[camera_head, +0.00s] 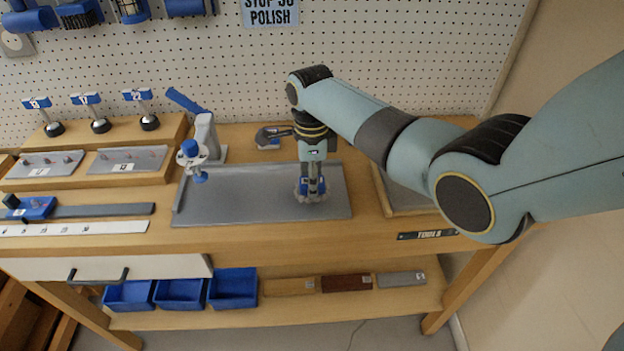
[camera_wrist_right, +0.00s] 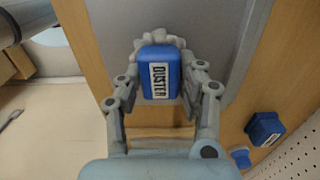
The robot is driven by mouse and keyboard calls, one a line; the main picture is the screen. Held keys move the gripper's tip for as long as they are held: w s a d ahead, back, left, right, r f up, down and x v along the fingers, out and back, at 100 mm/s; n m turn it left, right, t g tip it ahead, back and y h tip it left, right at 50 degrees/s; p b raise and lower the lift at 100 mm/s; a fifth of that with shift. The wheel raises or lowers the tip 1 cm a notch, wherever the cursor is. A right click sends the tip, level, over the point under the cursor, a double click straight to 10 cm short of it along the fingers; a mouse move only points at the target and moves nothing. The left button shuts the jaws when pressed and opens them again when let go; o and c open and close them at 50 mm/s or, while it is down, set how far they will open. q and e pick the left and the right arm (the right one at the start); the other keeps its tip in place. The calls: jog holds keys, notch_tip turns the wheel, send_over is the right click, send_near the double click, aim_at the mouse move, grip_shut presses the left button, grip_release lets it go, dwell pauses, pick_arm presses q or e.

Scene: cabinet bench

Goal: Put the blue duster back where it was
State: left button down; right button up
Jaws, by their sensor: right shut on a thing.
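The blue duster (camera_wrist_right: 160,72), with a white DUSTER label and pale grey fluffy edges, is between the fingers of my right gripper (camera_wrist_right: 162,92). In the head view the duster (camera_head: 311,194) and right gripper (camera_head: 313,180) are over the right part of the grey metal tray (camera_head: 250,205). The gripper points down and is shut on the duster's blue block. I cannot tell whether the duster touches the tray. My left gripper is not in view.
A blue-and-grey press (camera_head: 203,140) stands at the tray's left end. A shallow wooden-edged tray (camera_head: 405,195) is to the right, partly behind my arm. Blue bins (camera_head: 232,289) sit on the lower shelf.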

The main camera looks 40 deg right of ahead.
jog(key=o, duration=1)
notch_tip(320, 180, up, 12)
jog(key=shift+p, duration=0.3)
